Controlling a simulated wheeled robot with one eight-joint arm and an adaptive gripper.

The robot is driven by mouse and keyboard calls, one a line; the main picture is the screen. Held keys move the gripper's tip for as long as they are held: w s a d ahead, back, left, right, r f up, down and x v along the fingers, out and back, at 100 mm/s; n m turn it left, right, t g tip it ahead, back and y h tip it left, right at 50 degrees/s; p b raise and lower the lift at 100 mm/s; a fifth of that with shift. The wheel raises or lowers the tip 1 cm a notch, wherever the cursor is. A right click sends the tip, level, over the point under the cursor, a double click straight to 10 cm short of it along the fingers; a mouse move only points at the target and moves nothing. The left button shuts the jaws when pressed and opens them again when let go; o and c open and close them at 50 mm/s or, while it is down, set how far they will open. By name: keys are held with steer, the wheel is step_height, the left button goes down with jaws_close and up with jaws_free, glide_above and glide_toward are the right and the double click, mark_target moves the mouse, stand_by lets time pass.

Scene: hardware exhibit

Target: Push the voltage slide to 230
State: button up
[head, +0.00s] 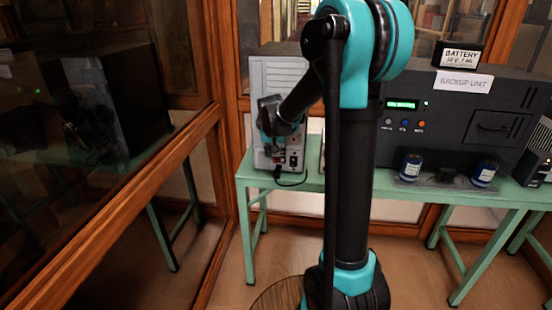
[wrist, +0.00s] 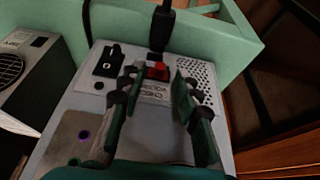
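The red voltage slide (wrist: 157,70) sits on the grey rear panel of a computer tower (head: 282,75). In the wrist view it lies between and slightly beyond my gripper's (wrist: 157,76) two fingertips. The fingers are apart with nothing held between them. I cannot tell whether either one touches the slide or the panel. A printed label (wrist: 155,90) by the slide is too small to read surely, and the slide's position cannot be told. In the head view my gripper (head: 270,138) is at the tower's lower rear, hiding part of it.
A black rocker switch (wrist: 109,61) is left of the slide, and a plugged power cable (wrist: 161,28) is beyond it. The tower stands on a green table (head: 310,178). A dark backup unit (head: 460,115) stands to the right. A wood-framed glass wall (head: 150,190) is at left.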

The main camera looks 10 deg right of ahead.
steer(key=shift+x, duration=0.8)
jaws_close()
